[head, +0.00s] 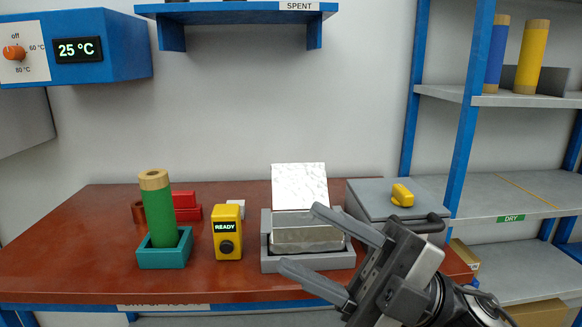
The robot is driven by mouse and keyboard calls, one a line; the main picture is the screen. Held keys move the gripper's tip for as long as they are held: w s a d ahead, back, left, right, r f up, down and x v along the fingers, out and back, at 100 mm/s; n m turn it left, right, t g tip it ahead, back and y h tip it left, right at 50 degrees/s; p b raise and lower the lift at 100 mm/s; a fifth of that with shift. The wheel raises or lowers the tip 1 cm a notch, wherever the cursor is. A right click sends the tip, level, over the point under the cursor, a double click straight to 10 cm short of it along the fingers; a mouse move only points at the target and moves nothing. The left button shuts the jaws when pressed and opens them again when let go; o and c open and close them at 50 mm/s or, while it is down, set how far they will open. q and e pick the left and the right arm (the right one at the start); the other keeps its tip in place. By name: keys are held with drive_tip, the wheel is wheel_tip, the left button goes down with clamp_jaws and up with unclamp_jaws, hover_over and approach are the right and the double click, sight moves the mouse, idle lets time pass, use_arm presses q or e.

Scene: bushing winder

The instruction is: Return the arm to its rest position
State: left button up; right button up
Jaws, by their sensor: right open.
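My right gripper (312,238) reaches in from the lower right, in front of the workbench (90,255). Its two fingers are spread apart with nothing held between them. Seen from here, they overlap the grey tray (308,264) with the silvery block in it; I cannot tell how far apart they are in depth. My left gripper is out of view.
A green roll (160,215) stands in a teal holder (165,257), beside a yellow READY box (228,240). A grey lidded box (372,200) sits at the bench's right. Blue-posted shelves (465,140) stand at right. The bench's left front is clear.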

drive_tip(key=w+d+f+m+t+h, duration=0.2)
drive_tip(key=d+f+m+t+h, duration=0.1)
drive_tip(key=f+m+t+h, duration=0.35)
drive_tip(key=w+d+f+m+t+h, duration=0.2)
drive_tip(key=f+m+t+h, duration=0.25)
drive_tip(key=f+m, duration=0.4)
drive_tip(key=w+d+f+m+t+h, duration=0.3)
drive_tip(key=f+m+t+h, duration=0.25)
drive_tip(key=m, duration=0.45)
drive_tip(key=s+d+f+m+g+h, duration=0.1)
drive_tip(key=s+f+m+g+h, duration=0.1)
drive_tip(key=s+f, duration=0.4)
drive_tip(key=s+d+f+m+g+h, duration=0.2)
drive_tip(key=s+f, duration=0.4)
drive_tip(key=f, duration=0.7)
drive_tip(key=m+g, duration=0.1)
drive_tip(key=g, duration=0.1)
drive_tip(key=shift+g, duration=0.35)
drive_tip(key=shift+s, duration=0.1)
